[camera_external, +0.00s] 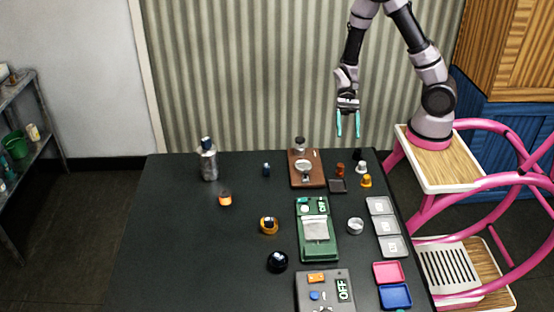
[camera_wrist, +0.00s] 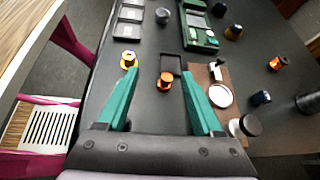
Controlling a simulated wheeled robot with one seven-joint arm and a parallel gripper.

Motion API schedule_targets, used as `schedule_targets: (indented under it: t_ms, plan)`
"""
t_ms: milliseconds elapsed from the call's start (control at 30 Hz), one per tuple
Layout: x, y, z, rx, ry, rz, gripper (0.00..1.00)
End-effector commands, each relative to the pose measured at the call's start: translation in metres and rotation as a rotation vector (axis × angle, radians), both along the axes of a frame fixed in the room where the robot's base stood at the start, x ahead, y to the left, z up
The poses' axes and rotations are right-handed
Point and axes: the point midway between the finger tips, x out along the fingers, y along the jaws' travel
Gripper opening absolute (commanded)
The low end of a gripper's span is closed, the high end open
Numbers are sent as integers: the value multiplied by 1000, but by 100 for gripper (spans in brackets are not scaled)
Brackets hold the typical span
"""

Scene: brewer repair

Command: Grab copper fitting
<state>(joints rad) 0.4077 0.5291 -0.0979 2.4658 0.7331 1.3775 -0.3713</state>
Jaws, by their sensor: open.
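The small copper fitting (camera_external: 340,169) stands upright on the dark table, just beyond a small dark square tray (camera_external: 338,186) and right of a brown board. In the wrist view the copper fitting (camera_wrist: 166,80) shows between my two teal fingers, at the near edge of the dark tray (camera_wrist: 170,64). My gripper (camera_external: 348,134) is open and empty, with its fingers pointing down. It hangs above the far edge of the table, higher than the fitting and apart from it. In the wrist view my gripper (camera_wrist: 160,100) has its fingers wide apart.
A yellow fitting (camera_external: 366,181) and a whitish one (camera_external: 361,167) stand close on the right. The brown board (camera_external: 297,178) with a round pan and knob is on the left. A green scale (camera_external: 318,248) and grey trays (camera_external: 381,206) lie nearer.

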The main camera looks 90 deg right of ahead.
Motion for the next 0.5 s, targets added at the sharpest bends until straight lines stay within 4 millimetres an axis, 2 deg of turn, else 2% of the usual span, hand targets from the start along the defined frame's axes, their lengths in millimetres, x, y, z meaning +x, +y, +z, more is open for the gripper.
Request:
schedule_targets:
  t_ms: [33, 200, 367, 500]
  plan:
    - [0, -4, -15, 39, 46, -55, 68]
    - [4, -13, -46, 121, 129, -190, 68]
    - [6, -13, -58, 149, 157, -237, 68]
    - [10, 6, -66, 153, 160, -236, 68]
